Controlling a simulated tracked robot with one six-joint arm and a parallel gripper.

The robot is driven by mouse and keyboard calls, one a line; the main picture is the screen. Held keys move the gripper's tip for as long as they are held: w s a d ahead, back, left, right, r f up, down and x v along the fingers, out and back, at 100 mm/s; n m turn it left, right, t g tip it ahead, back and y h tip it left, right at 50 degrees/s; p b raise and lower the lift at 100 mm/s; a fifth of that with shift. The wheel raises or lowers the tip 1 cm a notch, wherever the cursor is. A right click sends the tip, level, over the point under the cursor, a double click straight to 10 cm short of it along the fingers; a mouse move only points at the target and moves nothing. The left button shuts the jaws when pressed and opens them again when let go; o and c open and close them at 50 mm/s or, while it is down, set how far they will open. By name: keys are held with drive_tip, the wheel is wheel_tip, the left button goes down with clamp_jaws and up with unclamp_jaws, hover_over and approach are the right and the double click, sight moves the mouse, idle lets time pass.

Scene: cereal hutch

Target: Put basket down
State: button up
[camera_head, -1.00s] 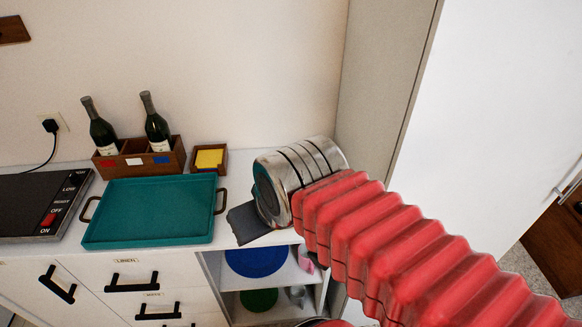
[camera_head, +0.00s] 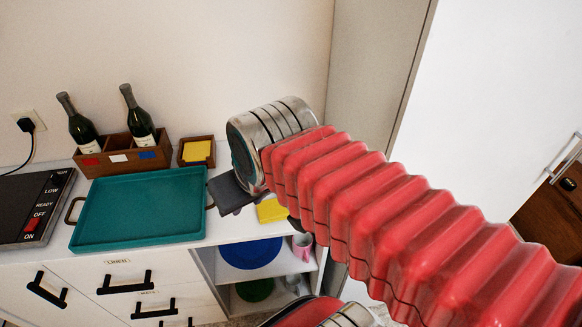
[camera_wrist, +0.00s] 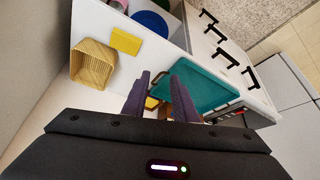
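The woven tan basket (camera_wrist: 92,66) rests on the white counter, seen only in the wrist view. Its inside looks empty. In the head view my arm hides it. My gripper (camera_wrist: 159,80) is open above the counter, with nothing between its dark fingers. The basket is apart from the fingers, to their left in the wrist view. In the head view only a dark part of my gripper (camera_head: 230,194) shows, near the right end of the teal tray.
A yellow block (camera_head: 271,210) lies near the counter's front edge. The teal tray (camera_head: 140,208), a bottle rack (camera_head: 118,158) with two bottles, a small wooden box (camera_head: 195,151) and a cooktop (camera_head: 28,207) occupy the counter. A tall white cabinet (camera_head: 485,95) stands right.

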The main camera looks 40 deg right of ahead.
drive_tip(key=w+d+m+g, duration=0.3)
drive_tip(key=w+d, duration=0.9)
drive_tip(key=d, duration=0.2)
drive_tip(key=w+d+f+m+g, duration=0.1)
drive_tip(key=w+d+f, duration=0.1)
drive_tip(key=d+f, duration=0.3)
drive_tip(key=w+d+f+g+y, duration=0.1)
drive_tip(key=w+d+f, duration=0.2)
drive_tip(key=d, duration=1)
wheel_tip(320, 180, down, 2)
drive_tip(key=shift+w+f+m, duration=0.1)
drive_tip(key=shift+w+m, duration=0.1)
drive_tip(key=shift+m, duration=0.2)
wheel_tip(320, 180, down, 7)
drive_tip(key=shift+w+a+r, duration=0.15)
drive_tip(key=shift+a+r, duration=0.05)
drive_tip(key=shift+a, duration=0.1)
drive_tip(key=shift+f, duration=0.1)
